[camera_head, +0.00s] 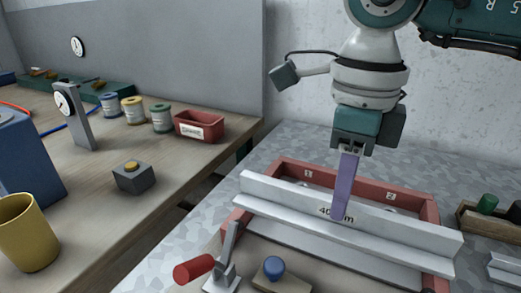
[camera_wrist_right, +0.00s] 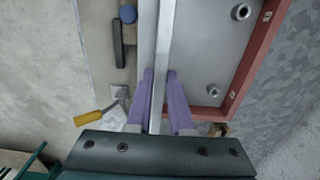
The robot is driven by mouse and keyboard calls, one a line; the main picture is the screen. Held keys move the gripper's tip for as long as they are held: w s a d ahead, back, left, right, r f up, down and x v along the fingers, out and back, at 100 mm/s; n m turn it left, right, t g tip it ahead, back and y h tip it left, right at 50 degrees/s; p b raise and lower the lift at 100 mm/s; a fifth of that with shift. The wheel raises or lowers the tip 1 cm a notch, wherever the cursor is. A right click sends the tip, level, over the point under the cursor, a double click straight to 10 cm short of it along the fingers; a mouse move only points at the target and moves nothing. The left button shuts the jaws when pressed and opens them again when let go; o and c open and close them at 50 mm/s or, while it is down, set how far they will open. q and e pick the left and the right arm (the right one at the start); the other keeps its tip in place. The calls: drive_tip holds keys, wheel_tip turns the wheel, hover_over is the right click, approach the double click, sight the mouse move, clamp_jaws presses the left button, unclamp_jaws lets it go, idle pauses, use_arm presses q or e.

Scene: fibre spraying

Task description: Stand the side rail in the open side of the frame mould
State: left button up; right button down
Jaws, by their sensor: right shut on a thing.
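The side rail (camera_head: 285,204), a long silver bar with a partly covered printed mark, is held in my right gripper (camera_head: 343,217), whose purple fingers close around its middle. In the right wrist view the rail (camera_wrist_right: 164,50) runs between the two fingers (camera_wrist_right: 160,100). The frame mould (camera_head: 434,211) has red walls and a grey plate inside; its red wall also shows in the right wrist view (camera_wrist_right: 257,58). The rail lies along the near side of the mould, across its front. I cannot tell whether it touches the mould floor. My left gripper is out of view.
A toggle clamp with a red handle (camera_head: 194,270) and a block with a blue knob (camera_head: 274,267) stand close before the rail. A wooden box (camera_head: 478,219) is right of the mould. The left bench holds a red bin (camera_head: 199,127), a yellow cup (camera_head: 28,234) and a button box (camera_head: 133,178).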

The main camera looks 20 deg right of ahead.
sight(335, 223)
drive_tip(key=shift+f+b, duration=1.95)
drive_tip(key=shift+f, duration=0.75)
wheel_tip(335, 223, down, 4)
drive_tip(key=b, duration=0.3)
drive_tip(key=shift+f+b, duration=0.1)
drive_tip(key=shift+b, duration=0.25)
drive_tip(key=shift+f, duration=0.2)
drive_tip(key=c, duration=0.7)
unclamp_jaws()
drive_tip(key=shift+c, duration=0.2)
drive_tip(key=shift+r, duration=0.1)
